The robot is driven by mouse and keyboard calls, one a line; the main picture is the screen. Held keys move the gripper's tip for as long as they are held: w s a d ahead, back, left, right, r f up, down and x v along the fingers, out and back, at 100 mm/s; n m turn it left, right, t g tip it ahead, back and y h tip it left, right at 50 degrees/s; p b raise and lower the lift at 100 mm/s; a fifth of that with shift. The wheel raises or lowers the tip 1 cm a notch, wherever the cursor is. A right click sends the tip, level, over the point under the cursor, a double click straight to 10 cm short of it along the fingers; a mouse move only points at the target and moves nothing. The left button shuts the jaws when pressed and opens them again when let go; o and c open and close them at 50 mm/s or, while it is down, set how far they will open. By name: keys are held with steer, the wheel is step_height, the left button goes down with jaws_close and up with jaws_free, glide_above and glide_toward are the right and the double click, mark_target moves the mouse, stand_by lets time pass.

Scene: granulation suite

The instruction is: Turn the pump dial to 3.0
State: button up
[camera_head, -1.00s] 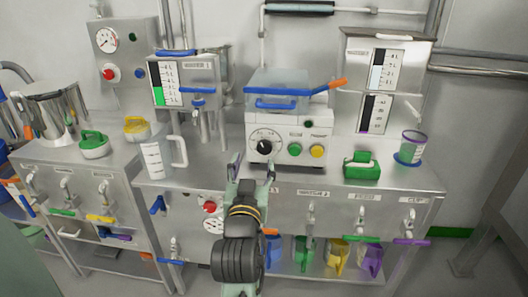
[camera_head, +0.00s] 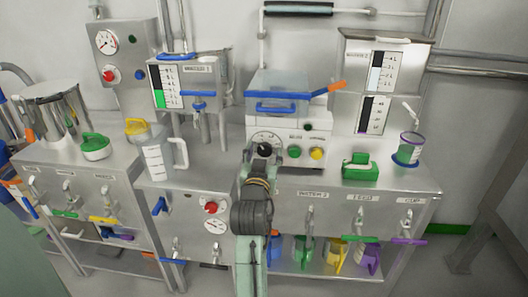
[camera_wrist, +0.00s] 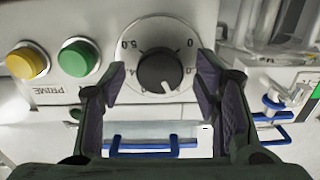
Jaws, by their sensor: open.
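The pump dial (camera_head: 266,144) is a round white scale with a black knob on the front of the white pump (camera_head: 318,130). In the wrist view the dial (camera_wrist: 158,62) appears upside down, with 5.0 and 0 readable at its upper edge. A pale mark shows on the knob near its lower rim; the exact value is unclear. My gripper (camera_wrist: 160,88) is open, with one dark finger on each side of the knob and visible gaps between. In the head view my gripper (camera_head: 262,158) is right in front of the dial and hides its lower part.
Green (camera_head: 294,151) and yellow (camera_head: 317,153) buttons sit close beside the dial. A blue-handled clear lid (camera_head: 277,84) is above it. A green container (camera_head: 360,168) and a clear jug (camera_head: 158,155) stand on the bench to either side.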

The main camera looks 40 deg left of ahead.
steer(key=c, duration=1.1)
steer(key=shift+c, duration=0.2)
steer(key=shift+f+m+b, duration=0.1)
steer(key=shift+m+b, duration=0.2)
steer(key=shift+f+m+b, duration=0.1)
steer(key=shift+m+b, duration=0.7)
steer(key=shift+b, duration=0.05)
steer(key=m+b, duration=0.2)
steer(key=shift+m, duration=0.3)
steer(key=m+b, duration=0.2)
steer(key=m, duration=0.2)
steer(key=shift+m+b, duration=0.4)
